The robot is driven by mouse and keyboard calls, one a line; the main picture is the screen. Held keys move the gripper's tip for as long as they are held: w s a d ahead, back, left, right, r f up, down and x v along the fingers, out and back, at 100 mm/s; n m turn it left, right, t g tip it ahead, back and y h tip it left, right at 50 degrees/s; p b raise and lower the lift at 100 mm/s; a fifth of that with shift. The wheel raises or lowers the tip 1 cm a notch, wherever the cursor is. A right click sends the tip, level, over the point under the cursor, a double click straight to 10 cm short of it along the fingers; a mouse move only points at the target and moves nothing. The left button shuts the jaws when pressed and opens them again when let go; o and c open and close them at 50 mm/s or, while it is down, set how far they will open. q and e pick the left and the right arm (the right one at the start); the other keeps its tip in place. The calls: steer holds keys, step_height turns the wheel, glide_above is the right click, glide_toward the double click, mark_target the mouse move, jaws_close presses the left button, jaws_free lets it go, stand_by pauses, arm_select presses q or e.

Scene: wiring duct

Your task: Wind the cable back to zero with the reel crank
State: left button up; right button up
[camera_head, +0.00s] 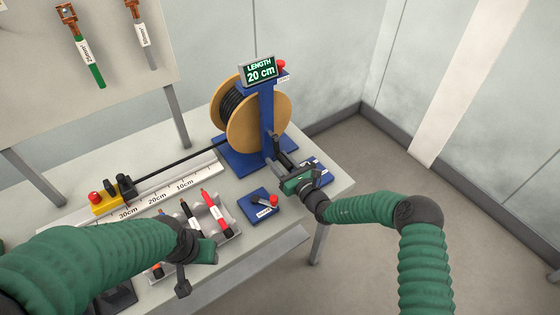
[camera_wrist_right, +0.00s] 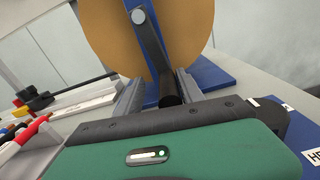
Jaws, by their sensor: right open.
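The reel (camera_head: 285,110) has tan flanges, black cable wound inside and a blue stand. Its display (camera_head: 261,70) reads LENGTH 20 cm. The black cable (camera_head: 180,163) runs left from the reel along the ruler to a yellow block. The dark crank (camera_head: 273,139) is on the reel's near side; the right wrist view shows its arm (camera_wrist_right: 148,45) slanting down to a black handle (camera_wrist_right: 169,92). My right gripper (camera_wrist_right: 158,94) is open, its fingers on either side of the handle; contact is unclear. My left gripper (camera_head: 183,284) hangs over the front left, its jaws unclear.
A rack (camera_head: 222,230) of red-and-black tools and a small blue lever base (camera_head: 258,207) lie near the front edge. A panel with hanging cable samples is at upper left.

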steer(key=shift+d, duration=0.25)
steer(key=shift+c, duration=1)
steer(key=shift+d, duration=0.7)
steer(key=c, duration=0.5)
steer(key=shift+d, duration=0.15)
jaws_close()
steer(key=shift+s+a, duration=0.15)
steer(key=shift+a, duration=0.3)
arm_select(q)
steer(key=shift+s+d+r, duration=0.15)
steer(key=shift+d, duration=0.45)
arm_select(e)
steer(key=shift+r, duration=0.1)
arm_select(q)
steer(key=shift+d, duration=0.15)
arm_select(e)
steer(key=shift+d+r, duration=0.1)
steer(key=shift+r, duration=0.1)
